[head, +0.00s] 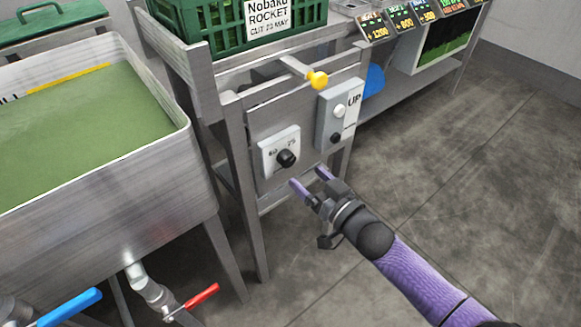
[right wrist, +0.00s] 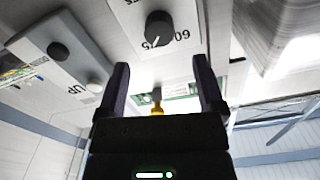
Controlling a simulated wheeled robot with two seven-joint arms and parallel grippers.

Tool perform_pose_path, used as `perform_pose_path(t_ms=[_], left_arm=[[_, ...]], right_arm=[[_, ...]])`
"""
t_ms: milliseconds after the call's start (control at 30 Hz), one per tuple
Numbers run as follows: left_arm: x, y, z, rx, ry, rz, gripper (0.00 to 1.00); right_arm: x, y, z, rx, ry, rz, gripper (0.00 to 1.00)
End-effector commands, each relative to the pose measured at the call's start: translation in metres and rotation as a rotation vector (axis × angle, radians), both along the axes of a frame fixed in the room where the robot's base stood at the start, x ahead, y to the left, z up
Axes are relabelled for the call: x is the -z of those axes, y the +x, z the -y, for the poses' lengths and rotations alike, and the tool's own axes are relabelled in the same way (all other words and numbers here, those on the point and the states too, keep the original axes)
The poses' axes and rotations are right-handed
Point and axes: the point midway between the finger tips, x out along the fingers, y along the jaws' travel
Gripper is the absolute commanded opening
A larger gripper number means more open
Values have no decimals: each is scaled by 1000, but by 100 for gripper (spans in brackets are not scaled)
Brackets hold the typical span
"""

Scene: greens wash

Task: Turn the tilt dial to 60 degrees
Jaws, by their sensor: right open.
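The tilt dial (head: 286,158) is a round black knob on a white plate (head: 268,166), fixed to the grey metal front of the stand. In the right wrist view the knob (right wrist: 158,29) stands beyond the fingertips. My right gripper (head: 309,179) is open and empty, in front of the panel, a little below and right of the dial. Its two fingers also show in the right wrist view (right wrist: 161,72), apart from the knob. My left gripper is not in view.
A grey UP button box (head: 325,120) sits just right of the dial. A yellow-tipped lever (head: 318,79) sticks out above. A green crate (head: 215,50) rests on the stand. A sink of green water (head: 95,130) is left, with blue (head: 70,306) and red (head: 202,295) valve handles below.

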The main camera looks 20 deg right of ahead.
Motion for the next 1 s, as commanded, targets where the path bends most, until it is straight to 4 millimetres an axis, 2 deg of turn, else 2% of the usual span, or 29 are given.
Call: perform_pose_path(t_ms=[33, 100, 233, 567, 667, 1000], left_arm=[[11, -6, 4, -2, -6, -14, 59], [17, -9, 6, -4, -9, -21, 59], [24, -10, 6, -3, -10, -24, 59], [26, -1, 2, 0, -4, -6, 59], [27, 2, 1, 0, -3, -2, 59], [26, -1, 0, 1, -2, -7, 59]], right_arm=[[8, 12, -4, 0, 1, -1, 87], [7, 26, -10, 0, 0, -2, 87], [5, 44, -16, 0, 0, -3, 87], [2, 51, -18, 2, -1, -5, 87], [2, 51, -18, 2, -1, -5, 70], [2, 51, -18, 2, -1, -5, 0]])
